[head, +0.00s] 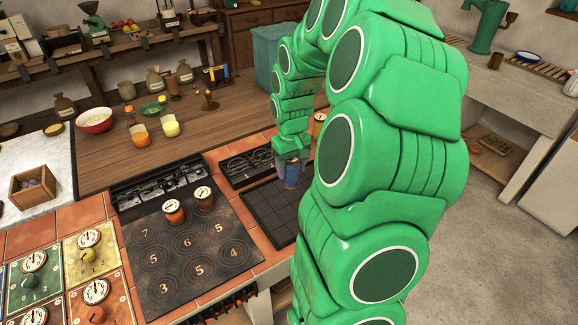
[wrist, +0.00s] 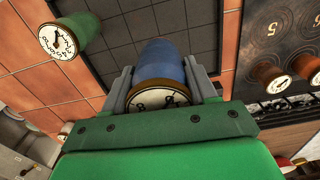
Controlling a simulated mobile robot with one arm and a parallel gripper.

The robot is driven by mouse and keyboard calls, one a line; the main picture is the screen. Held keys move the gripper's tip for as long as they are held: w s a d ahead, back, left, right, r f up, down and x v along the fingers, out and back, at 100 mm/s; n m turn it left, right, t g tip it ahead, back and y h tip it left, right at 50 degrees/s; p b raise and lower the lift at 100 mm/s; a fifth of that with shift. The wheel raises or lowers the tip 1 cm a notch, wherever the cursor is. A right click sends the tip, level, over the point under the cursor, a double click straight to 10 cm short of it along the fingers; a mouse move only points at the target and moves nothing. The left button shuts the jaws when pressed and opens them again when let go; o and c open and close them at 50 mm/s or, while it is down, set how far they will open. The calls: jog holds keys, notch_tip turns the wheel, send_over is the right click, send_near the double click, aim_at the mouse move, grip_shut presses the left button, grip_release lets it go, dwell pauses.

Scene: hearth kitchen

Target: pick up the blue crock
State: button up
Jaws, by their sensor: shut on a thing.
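The blue crock (wrist: 158,62) has a pale dial with dark marks on its lid. In the wrist view it sits between the two grey fingers of my gripper (wrist: 160,82), which are shut on its sides. In the head view the blue crock (head: 292,176) shows below my gripper (head: 291,163), over the right part of a dark tiled plate (head: 262,212). I cannot tell whether its base touches the plate. My green arm hides the area to the right of it.
A green crock (wrist: 78,33) stands beside the plate in the wrist view. Two orange-brown crocks (head: 173,213) (head: 203,199) stand on the numbered hob (head: 190,262) to the left. Bowls and cups stand on the wooden counter (head: 235,125) behind.

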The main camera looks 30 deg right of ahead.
jog(key=s+a+r, duration=0.2)
jog(key=s+r, duration=0.1)
jog(key=s, duration=0.3)
jog(key=shift+s+a, duration=0.35)
jog(key=shift+a, duration=0.05)
jog(key=shift+a, duration=0.1)
jog(key=s+a+n, duration=0.2)
jog(key=a+n, duration=0.6)
jog(key=a, duration=2.7)
jog(key=shift+w+a+f, duration=0.85)
jog(key=shift+w+f, duration=1.25)
jog(key=shift+w, duration=0.05)
jog(key=shift+w+a+f, duration=0.8)
jog(key=shift+w+f, duration=1.25)
jog(key=shift+w, duration=0.15)
jog(key=shift+w+a+f, duration=0.85)
jog(key=shift+w+f, duration=1.25)
jog(key=shift+w, duration=0.05)
jog(key=shift+f, duration=0.1)
